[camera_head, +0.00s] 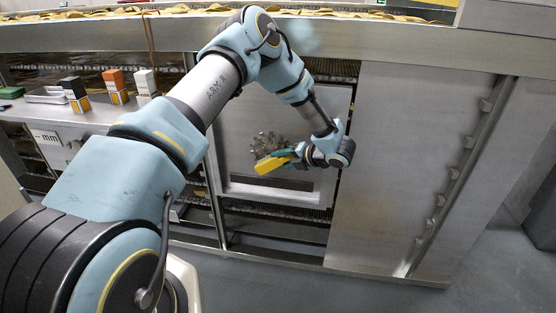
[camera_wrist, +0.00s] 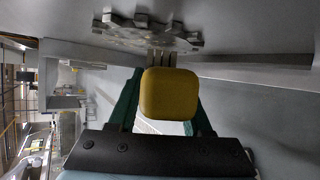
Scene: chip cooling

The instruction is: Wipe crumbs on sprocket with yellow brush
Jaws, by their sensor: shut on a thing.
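The sprocket (camera_head: 267,143) is a grey toothed metal wheel on the steel panel of the machine's side. It also shows at the top of the wrist view (camera_wrist: 150,36). My gripper (camera_head: 288,156) has green fingers and is shut on the yellow brush (camera_head: 271,164). In the wrist view, the brush's yellow block (camera_wrist: 171,96) sits between the fingers, with its bristles pointing up at the sprocket's toothed edge. The bristles appear to reach the sprocket, but contact is not certain. I cannot make out crumbs on the sprocket.
A conveyor of chips (camera_head: 180,10) runs along the top of the machine. Black (camera_head: 75,92), orange (camera_head: 115,84) and white (camera_head: 146,82) boxed items and a metal tray (camera_head: 47,95) stand on the left shelf. A plain steel panel (camera_head: 400,150) is to the right.

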